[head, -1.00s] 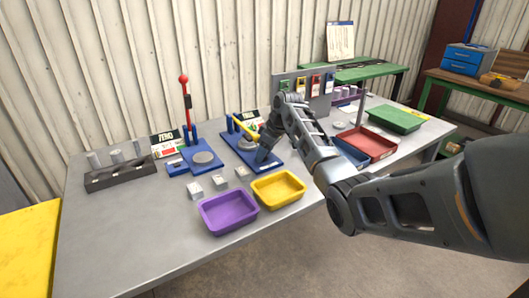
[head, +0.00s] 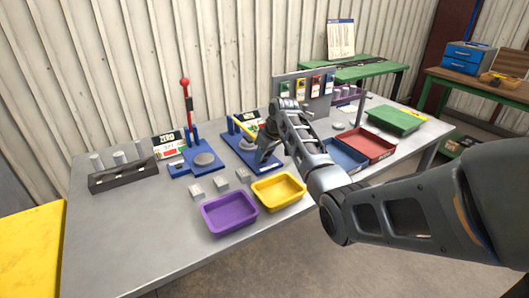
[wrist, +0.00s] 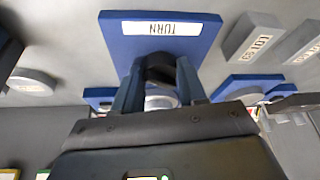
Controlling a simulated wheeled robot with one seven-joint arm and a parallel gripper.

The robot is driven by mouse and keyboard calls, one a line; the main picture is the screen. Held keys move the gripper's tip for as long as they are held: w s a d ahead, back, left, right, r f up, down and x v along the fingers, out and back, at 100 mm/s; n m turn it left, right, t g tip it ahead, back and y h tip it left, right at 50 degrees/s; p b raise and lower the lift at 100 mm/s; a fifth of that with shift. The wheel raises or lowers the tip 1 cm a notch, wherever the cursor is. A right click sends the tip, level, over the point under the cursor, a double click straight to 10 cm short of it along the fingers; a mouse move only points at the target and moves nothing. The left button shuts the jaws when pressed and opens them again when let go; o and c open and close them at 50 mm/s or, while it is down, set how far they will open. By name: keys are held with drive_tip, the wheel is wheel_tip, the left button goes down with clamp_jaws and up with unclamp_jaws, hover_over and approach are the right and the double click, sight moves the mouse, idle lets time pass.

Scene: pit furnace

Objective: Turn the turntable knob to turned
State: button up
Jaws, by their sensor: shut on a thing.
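The turntable fixture has a blue base plate (head: 260,167) on the grey bench, left of my gripper's arm in the head view. In the wrist view its blue plate (wrist: 118,45) fills the upper middle and carries a white label reading TURN, upside down. A dark round knob (wrist: 157,68) is just below the label. My gripper (wrist: 159,84) has its two fingers on either side of the knob and is shut on it. In the head view my gripper (head: 266,152) points down at the plate and hides the knob and part of the turntable.
A blue lever fixture (head: 204,160) with a red-ball handle stands to the left. Several small grey blocks, a purple tray (head: 230,214) and a yellow tray (head: 279,190) lie in front. A red tray (head: 372,145) and a green tray (head: 396,122) are to the right.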

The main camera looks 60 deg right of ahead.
drive_tip(key=o, duration=1.1)
drive_tip(key=shift+c, duration=0.2)
drive_tip(key=shift+r, duration=0.1)
drive_tip(key=d+v, duration=0.1)
drive_tip(key=v, duration=0.6)
drive_tip(key=shift+a+r+b, duration=0.3)
drive_tip(key=shift+a+r, duration=0.05)
drive_tip(key=shift+a, duration=0.2)
drive_tip(key=shift+s, duration=0.1)
drive_tip(key=shift+s, duration=0.15)
